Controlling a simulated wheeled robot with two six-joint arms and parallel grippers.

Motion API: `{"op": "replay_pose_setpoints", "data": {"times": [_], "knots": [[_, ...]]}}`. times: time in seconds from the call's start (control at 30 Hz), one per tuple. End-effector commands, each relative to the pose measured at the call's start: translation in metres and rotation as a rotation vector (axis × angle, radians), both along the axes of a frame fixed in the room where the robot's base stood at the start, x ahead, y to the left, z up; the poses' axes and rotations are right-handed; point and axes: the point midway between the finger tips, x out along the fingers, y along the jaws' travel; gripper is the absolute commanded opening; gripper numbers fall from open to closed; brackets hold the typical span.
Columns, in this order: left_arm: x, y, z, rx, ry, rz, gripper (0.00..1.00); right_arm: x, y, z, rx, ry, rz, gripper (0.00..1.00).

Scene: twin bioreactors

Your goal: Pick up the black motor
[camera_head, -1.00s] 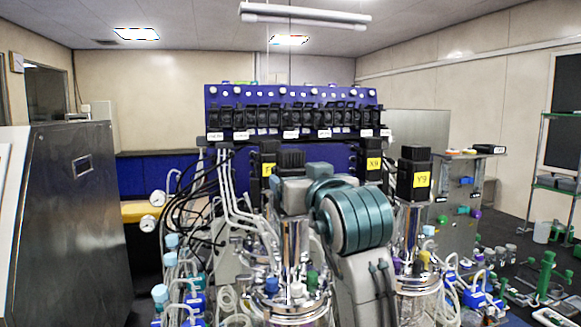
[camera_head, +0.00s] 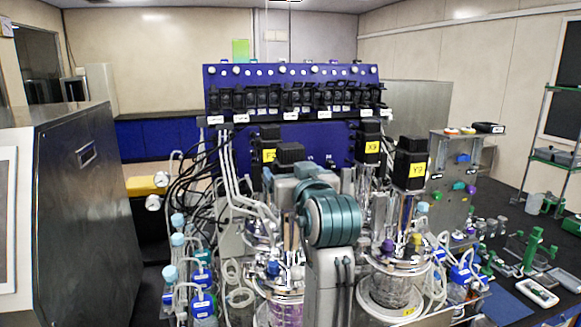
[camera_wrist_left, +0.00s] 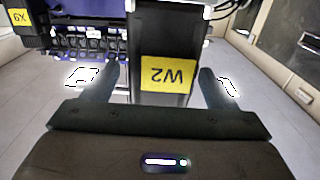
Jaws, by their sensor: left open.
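In the left wrist view a black motor with an upside-down yellow W2 label (camera_wrist_left: 166,74) stands between the two dark fingers of my left gripper (camera_wrist_left: 160,74). The fingers are open, with a visible gap on each side of the motor. In the head view a black ribbed motor top (camera_head: 290,153), apparently the same motor, shows just above my grey wrist. The wrist hides its lower part and label, and my fingers cannot be made out there. Other black motors carry yellow labels: X9 (camera_head: 368,150), Y9 (camera_head: 411,158), and a partly hidden one (camera_head: 266,142). My right gripper is not visible.
A blue panel (camera_head: 290,75) with a row of black units stands behind. Glass vessels (camera_head: 390,290), tubes and blue-capped bottles (camera_head: 178,240) crowd the bench. A large dark cabinet (camera_head: 85,200) is at left. Green-handled tools (camera_head: 533,248) lie at right.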

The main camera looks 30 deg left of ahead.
Motion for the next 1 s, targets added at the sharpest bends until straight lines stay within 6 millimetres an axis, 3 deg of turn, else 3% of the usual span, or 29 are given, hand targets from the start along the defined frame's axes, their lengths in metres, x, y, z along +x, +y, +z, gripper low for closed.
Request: {"op": "replay_pose_setpoints", "data": {"times": [0.13, 0.5, 0.9, 1.0], "knots": [[0.0084, 0.0104, 0.003, 0.001, 0.0, 0.001, 0.8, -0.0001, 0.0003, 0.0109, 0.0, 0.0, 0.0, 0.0], [0.0117, 0.0139, 0.0001, -0.001, -0.002, 0.0, 0.78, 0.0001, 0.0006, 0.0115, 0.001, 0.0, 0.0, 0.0], [0.0116, 0.0139, 0.0004, -0.001, -0.001, 0.0, 0.0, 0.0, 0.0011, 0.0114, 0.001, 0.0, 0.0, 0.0], [0.011, 0.014, 0.0024, 0.001, -0.005, 0.0, 0.0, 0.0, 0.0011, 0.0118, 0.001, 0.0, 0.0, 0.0]]}}
